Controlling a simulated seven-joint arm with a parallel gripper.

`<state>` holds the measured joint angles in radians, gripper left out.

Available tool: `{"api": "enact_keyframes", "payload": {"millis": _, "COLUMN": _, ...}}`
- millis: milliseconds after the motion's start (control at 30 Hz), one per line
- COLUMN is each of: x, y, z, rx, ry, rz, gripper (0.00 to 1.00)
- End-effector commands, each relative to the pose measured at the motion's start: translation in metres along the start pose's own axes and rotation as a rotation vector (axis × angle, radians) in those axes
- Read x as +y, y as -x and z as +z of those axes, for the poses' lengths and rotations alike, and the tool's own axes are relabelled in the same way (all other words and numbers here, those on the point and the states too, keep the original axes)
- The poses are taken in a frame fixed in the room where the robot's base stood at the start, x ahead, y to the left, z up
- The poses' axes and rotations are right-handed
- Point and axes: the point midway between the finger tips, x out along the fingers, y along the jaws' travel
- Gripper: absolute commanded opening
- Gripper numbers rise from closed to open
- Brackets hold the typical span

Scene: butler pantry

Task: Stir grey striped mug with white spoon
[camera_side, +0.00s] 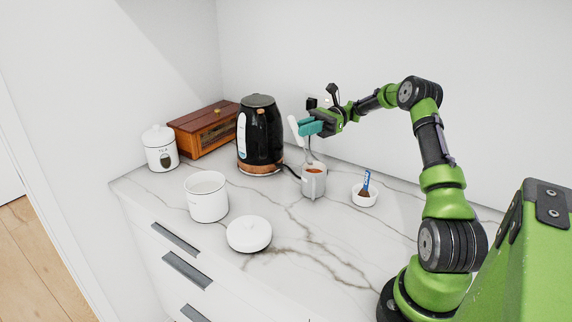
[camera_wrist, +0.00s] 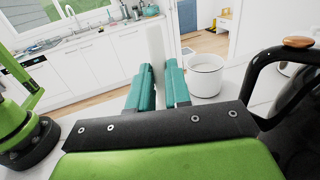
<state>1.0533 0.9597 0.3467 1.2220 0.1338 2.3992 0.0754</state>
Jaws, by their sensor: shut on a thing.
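My gripper (camera_side: 306,128) has teal fingers and is shut on the white spoon (camera_side: 294,130), above the mug. The spoon's white handle rises to the left of the fingers. A greyer lower part runs down to the mug opening, and its tip is hidden. In the wrist view the white handle (camera_wrist: 156,48) stands upright between my fingertips (camera_wrist: 158,84). The grey striped mug (camera_side: 314,184) stands upright on the marble counter with reddish-brown liquid inside. Its stripes are too small to make out.
A black kettle (camera_side: 260,138) stands left of the mug, behind it. A white pot (camera_side: 207,200) and its lid (camera_side: 249,235) lie front left. A small white bowl (camera_side: 364,198) with a blue-handled item is at right. A wooden box (camera_side: 199,133) and lidded jar (camera_side: 160,151) stand back left.

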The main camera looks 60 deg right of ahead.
Motion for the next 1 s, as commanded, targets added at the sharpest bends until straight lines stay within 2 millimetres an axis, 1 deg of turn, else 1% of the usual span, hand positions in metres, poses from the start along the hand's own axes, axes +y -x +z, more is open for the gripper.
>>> {"api": "enact_keyframes", "payload": {"millis": 567, "x": 0.0, "y": -0.001, "z": 0.003, "rx": 0.0, "ry": 0.0, "rz": 0.0, "gripper": 0.0}}
{"api": "enact_keyframes", "payload": {"millis": 667, "x": 0.0, "y": -0.001, "z": 0.009, "rx": 0.001, "ry": 0.001, "rz": -0.001, "gripper": 0.0}}
{"api": "enact_keyframes", "payload": {"millis": 1000, "x": 0.0, "y": -0.001, "z": 0.042, "rx": 0.002, "ry": 0.003, "rz": -0.001, "gripper": 0.0}}
